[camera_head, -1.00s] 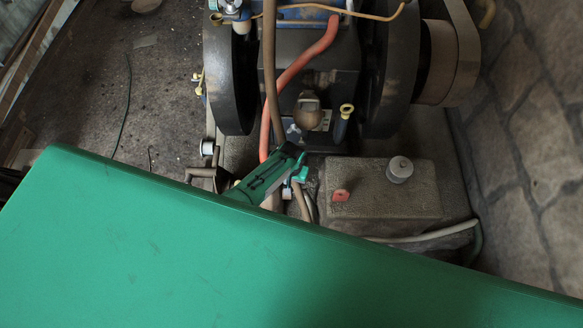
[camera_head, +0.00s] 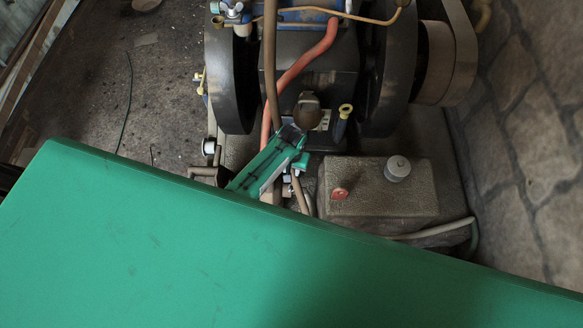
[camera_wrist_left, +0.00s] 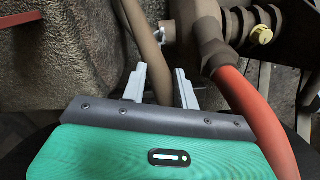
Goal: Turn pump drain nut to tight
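My left gripper (camera_head: 292,136) reaches in over the lower front of the engine, just below a rounded brown fitting (camera_head: 307,110). A small silver nut or bolt (camera_wrist_left: 166,32) sits ahead of the gap between the fingers. A yellow hex nut (camera_wrist_left: 262,34) is on the brown metal part at upper right. I cannot tell for sure which is the pump drain nut. My right gripper is out of view.
A red hose (camera_head: 304,62) runs down the engine front; in the left wrist view (camera_wrist_left: 250,110) it passes right of the fingers. A grey box tank (camera_head: 375,204) with a cap and red tap stands right of the gripper. Dark flywheels (camera_head: 388,70) flank the engine.

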